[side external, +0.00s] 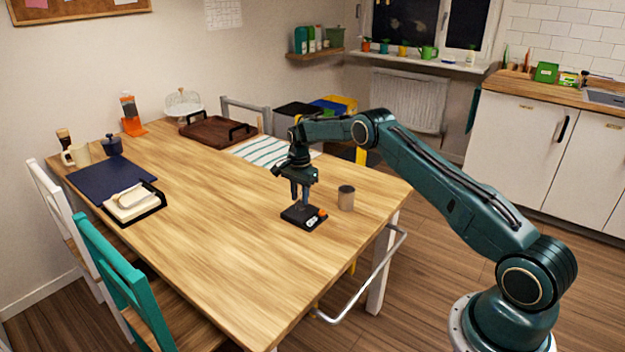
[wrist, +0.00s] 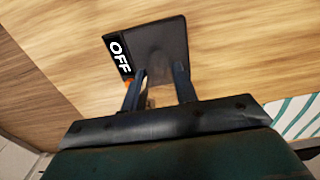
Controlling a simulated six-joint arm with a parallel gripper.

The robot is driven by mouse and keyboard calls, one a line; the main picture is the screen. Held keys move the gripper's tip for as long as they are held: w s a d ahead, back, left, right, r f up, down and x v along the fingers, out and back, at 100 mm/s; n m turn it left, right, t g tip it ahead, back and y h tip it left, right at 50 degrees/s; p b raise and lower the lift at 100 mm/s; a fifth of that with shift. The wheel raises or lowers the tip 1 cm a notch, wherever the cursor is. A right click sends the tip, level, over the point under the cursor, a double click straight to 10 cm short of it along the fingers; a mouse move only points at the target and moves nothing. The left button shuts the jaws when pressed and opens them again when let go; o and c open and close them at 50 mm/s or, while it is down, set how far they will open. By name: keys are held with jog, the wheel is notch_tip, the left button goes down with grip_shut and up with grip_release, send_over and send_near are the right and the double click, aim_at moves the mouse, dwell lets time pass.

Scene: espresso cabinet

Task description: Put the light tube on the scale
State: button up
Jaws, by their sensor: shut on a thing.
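The scale (side external: 300,220) is a small black slab on the wooden table. Its display reads OFF in the wrist view (wrist: 160,45). My gripper (side external: 301,203) points down just above the scale, its fingers parted around something narrow. Only a small pale brownish bit of the held thing (wrist: 150,102) shows between the fingers in the wrist view; I take it to be the light tube. Most of it is hidden, and I cannot tell whether it touches the scale.
A grey-brown cylinder (side external: 346,198) stands right of the scale. A small orange thing (side external: 322,214) is at the scale's right edge. A striped cloth (side external: 270,150) and a brown tray (side external: 215,132) lie farther back.

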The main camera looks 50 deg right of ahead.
jog(key=shift+f, duration=0.2)
jog(key=o, duration=1)
jog(key=shift+r, duration=6.15)
